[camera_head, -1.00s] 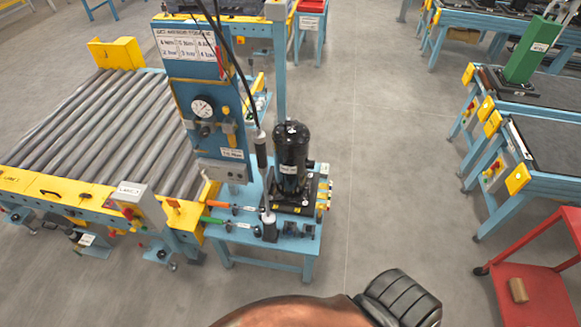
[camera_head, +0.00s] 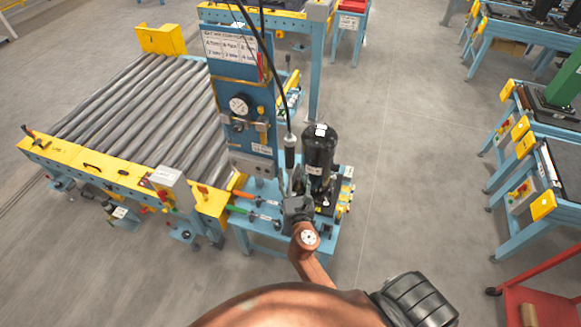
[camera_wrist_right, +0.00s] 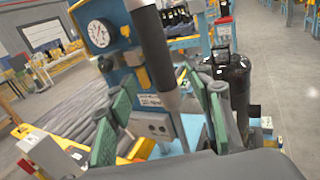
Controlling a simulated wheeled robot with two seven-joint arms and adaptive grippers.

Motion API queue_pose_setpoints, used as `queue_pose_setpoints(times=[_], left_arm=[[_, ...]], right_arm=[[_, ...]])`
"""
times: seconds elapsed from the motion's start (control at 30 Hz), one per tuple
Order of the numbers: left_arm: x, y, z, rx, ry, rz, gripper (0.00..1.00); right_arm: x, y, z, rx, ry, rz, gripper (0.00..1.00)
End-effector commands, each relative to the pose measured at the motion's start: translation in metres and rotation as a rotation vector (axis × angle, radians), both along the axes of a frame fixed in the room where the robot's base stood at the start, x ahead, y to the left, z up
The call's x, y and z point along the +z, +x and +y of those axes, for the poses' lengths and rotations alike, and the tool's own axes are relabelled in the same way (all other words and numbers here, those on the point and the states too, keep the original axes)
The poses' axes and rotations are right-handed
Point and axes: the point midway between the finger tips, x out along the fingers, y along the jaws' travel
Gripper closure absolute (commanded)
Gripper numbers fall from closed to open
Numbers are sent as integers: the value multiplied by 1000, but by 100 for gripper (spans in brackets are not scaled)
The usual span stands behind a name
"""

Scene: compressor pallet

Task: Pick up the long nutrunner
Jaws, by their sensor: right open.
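The long nutrunner (camera_head: 290,157) hangs upright from a black cable in front of the blue tool station, with a dark grip and a pale upper end. Its lower part is hidden behind my right gripper (camera_head: 297,187) in the head view. In the right wrist view the nutrunner (camera_wrist_right: 154,45) rises between the two green-padded fingers of my right gripper (camera_wrist_right: 165,105). The fingers stand apart on either side of it, and I see no clear contact. My left gripper is not in view.
A black compressor (camera_head: 319,150) stands close to the right of the nutrunner on the blue bench. Tools with orange and green handles (camera_head: 237,210) lie to the left. The blue panel with a gauge (camera_head: 240,106) rises behind.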

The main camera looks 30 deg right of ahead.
Motion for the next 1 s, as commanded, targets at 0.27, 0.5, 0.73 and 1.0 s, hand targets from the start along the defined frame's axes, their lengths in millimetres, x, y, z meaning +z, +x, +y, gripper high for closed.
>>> queue_pose_setpoints(times=[0.27, 0.5, 0.73, 1.0], left_arm=[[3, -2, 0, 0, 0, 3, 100], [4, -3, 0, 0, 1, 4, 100], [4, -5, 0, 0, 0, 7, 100], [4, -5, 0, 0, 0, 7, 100]], right_arm=[[10, 23, -11, -5, -31, -6, 53], [5, 53, -22, -3, -29, -6, 53], [4, 71, -30, -3, -28, -5, 53], [4, 71, -30, -3, -27, -4, 58]])
